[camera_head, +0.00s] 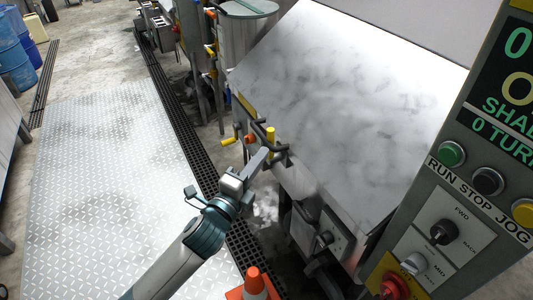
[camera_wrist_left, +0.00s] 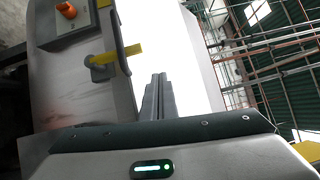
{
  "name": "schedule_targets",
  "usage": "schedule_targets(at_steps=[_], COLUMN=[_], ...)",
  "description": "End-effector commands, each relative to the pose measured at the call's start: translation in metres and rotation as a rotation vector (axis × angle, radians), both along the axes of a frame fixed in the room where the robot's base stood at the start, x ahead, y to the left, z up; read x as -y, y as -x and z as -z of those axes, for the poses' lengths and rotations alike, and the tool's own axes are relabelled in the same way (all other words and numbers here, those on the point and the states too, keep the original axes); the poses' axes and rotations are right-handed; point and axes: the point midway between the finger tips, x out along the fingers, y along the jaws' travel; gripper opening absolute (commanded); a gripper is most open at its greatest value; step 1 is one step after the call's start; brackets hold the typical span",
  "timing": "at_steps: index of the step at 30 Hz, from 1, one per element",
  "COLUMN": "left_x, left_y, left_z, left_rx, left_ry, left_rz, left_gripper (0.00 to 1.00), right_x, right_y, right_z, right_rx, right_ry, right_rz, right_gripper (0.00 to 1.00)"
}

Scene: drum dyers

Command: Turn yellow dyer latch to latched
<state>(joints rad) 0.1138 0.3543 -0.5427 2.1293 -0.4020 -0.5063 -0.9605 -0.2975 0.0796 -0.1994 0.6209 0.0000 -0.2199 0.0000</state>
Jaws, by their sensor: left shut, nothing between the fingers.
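The dyer (camera_head: 330,90) is a large steel machine with a sloping front panel. At its lower left corner are dark brackets with an upright yellow latch handle (camera_head: 270,136). A second yellow handle (camera_head: 229,142) points left beside it. My left gripper (camera_head: 264,154) is shut and empty, with its fingertips close below the upright yellow handle; I cannot tell whether they touch. In the left wrist view the shut fingers (camera_wrist_left: 158,95) point at the pale panel. A yellow handle (camera_wrist_left: 133,50) on a grey bracket (camera_wrist_left: 103,60) lies left of the fingertips there. My right gripper is out of view.
A control panel (camera_head: 465,180) with buttons and a selector stands at the right. An orange cone (camera_head: 254,283) is at the bottom. A floor grating (camera_head: 185,125) runs along the dyer. The checker-plate floor (camera_head: 100,170) at left is clear. Blue barrels (camera_head: 15,60) stand far left.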

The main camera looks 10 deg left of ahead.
Motion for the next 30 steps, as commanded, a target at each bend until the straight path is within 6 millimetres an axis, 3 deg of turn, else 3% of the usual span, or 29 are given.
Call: schedule_targets(at_steps=[9, 26, 30], left_x=[-0.010, -0.011, -0.013], left_y=[0.028, 0.029, 0.025], left_z=[-0.003, -0.003, 0.009], left_rx=[0.002, 0.000, -0.025], left_ry=[0.001, 0.001, 0.009], left_rz=[0.001, 0.000, -0.006], left_gripper=[0.00, 0.00, 0.00], right_x=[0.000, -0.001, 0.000], right_y=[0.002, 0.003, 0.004], right_z=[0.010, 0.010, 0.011], right_rx=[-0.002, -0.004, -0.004], right_ry=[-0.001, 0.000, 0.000], right_rz=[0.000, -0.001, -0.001], right_gripper=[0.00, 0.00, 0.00])
